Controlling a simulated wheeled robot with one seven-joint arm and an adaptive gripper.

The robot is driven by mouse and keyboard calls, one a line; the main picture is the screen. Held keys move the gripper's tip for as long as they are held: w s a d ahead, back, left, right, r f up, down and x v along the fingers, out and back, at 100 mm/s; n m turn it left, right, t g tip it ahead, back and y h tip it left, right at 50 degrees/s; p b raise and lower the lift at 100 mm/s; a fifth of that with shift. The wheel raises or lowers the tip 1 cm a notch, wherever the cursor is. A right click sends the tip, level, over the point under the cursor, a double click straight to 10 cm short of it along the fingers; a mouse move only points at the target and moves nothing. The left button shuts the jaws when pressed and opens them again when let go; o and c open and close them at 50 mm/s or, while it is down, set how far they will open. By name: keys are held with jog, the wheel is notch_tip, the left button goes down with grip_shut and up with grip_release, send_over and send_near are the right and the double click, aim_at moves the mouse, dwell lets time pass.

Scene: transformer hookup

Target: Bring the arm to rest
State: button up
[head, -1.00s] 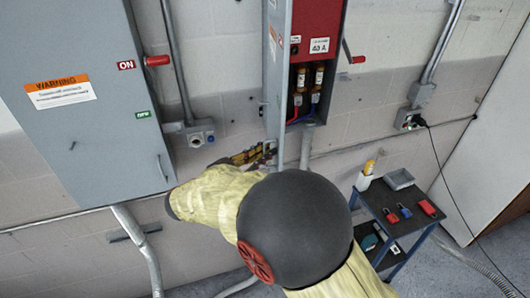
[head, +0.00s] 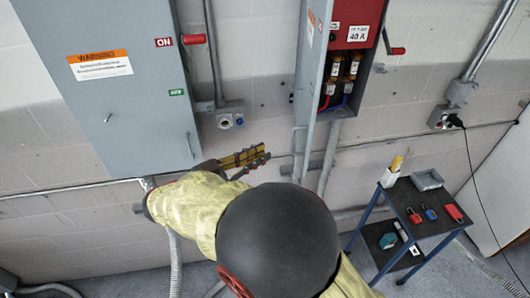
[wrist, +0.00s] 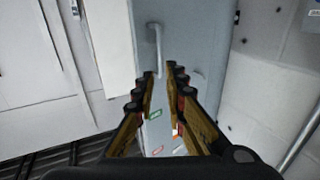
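My gripper (head: 246,161) is in front of the wall, in the gap between the large grey cabinet and the open fuse box. Its two yellow-and-black fingers stand apart with nothing between them. It also shows in the wrist view (wrist: 161,72), where the grey cabinet face is seen beyond the fingers. My arm, in a yellowish sleeve with a dark round joint, fills the bottom middle of the head view and hides what is behind it.
The large cabinet (head: 115,105) carries a warning label and a red handle (head: 194,39). The fuse box (head: 352,65) has its grey door (head: 306,85) swung open. A small cart (head: 405,192) holding padlocks and a tray stands at right. Conduits run along the wall.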

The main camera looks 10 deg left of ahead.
dwell(0.4)
jog(key=w+a+f+n+t+y, duration=0.1)
jog(key=w+a+f+n+y, duration=0.1)
jog(key=w+a+f+y, duration=0.25)
jog(key=w+a+f+n+t+y, duration=0.1)
jog(key=a+f+n+y, duration=0.15)
jog(key=a+y, duration=0.4)
jog(key=s+a+f+n+g+y+b, duration=0.2)
jog(key=s+a+f+n+g+y, duration=0.35)
jog(key=s+a+y, duration=0.35)
jog(key=s+d+f+g+h+b, duration=0.1)
jog(key=s+d+b, duration=0.3)
jog(key=d, duration=1.3)
jog(key=s+d+f+g+h+b, duration=0.1)
jog(key=s+d+h+b, duration=0.3)
jog(key=d, duration=1.2)
jog(key=s+d+f+m+g+h+b, duration=0.1)
jog(key=s+d+b, duration=0.5)
jog(key=d, duration=1.1)
jog(key=s+f+g+h, duration=0.1)
jog(key=s, duration=0.3)
jog(key=shift+d, duration=0.3)
